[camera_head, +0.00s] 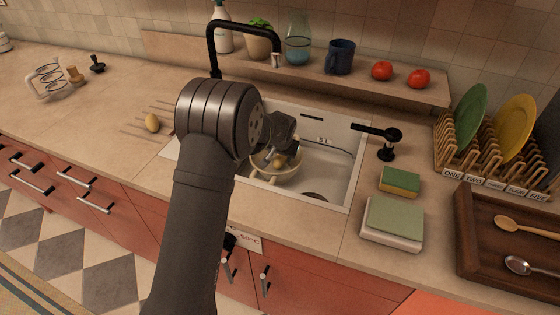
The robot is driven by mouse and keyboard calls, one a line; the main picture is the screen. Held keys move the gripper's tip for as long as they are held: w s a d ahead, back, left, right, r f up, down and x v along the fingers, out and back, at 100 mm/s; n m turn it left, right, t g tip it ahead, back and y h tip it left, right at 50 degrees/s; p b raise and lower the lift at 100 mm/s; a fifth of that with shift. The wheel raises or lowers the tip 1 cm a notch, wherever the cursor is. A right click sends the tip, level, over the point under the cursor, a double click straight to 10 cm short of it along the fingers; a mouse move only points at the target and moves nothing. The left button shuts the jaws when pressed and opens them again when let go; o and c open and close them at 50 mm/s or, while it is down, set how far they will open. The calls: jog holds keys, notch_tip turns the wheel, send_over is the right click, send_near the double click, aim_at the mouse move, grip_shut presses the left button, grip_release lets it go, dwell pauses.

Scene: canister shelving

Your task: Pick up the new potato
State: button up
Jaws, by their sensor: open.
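A cream colander (276,177) stands in the white sink (338,174). Yellowish-brown round shapes (281,163) show inside it and look like potatoes; my arm partly hides them. My gripper (291,149) is over the colander, dark and small in view, with its jaws open. I cannot tell whether its fingers touch anything in the colander.
A black tap (214,52) rises behind my arm at the sink's back left. A black lever fitting (387,145) stands right of the sink. Sponges (400,180), a plate rack (470,153) and a wooden tray (490,254) fill the right. The left counter is mostly clear.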

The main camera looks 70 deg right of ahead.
aim_at(280, 158)
jog(key=x, duration=0.5)
jog(key=shift+w+d+r, duration=0.1)
jog(key=shift+d+r, duration=0.05)
jog(key=c, duration=0.8)
jog(key=shift+r, duration=0.1)
notch_tip(280, 158, up, 4)
jog(key=shift+r, duration=0.2)
jog(key=s+a+r, duration=0.1)
jog(key=s+r, duration=0.1)
jog(key=s, duration=0.1)
jog(key=s+a+r, duration=0.1)
jog(key=s+r, duration=0.1)
jog(key=s, duration=0.2)
jog(key=s+a+r, duration=0.2)
jog(key=s, duration=0.1)
jog(key=shift+s+a+r, duration=0.15)
jog(key=shift+s+r, duration=0.1)
jog(key=shift+s, duration=0.1)
